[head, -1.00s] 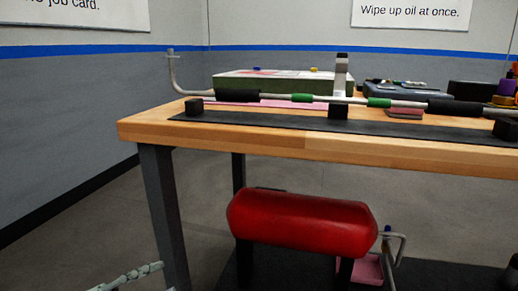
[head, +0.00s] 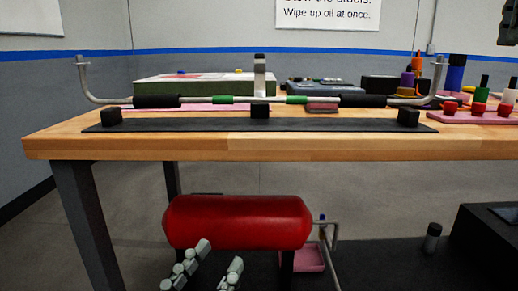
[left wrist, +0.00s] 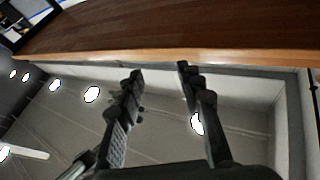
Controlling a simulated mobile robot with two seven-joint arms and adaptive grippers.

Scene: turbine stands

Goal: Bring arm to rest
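My left gripper (head: 209,262) shows at the bottom of the head view, in front of the red tank (head: 238,222) under the bench. Its two fingers are apart with nothing between them. The left wrist view also shows this gripper (left wrist: 160,75) open and empty, below the wooden bench edge (left wrist: 170,55). My right gripper is not seen in either view.
The wooden bench (head: 260,150) spans the head view. A long bar with black grips (head: 157,101) rests on black blocks on a dark mat (head: 190,125). A dark box (head: 490,240) sits low right.

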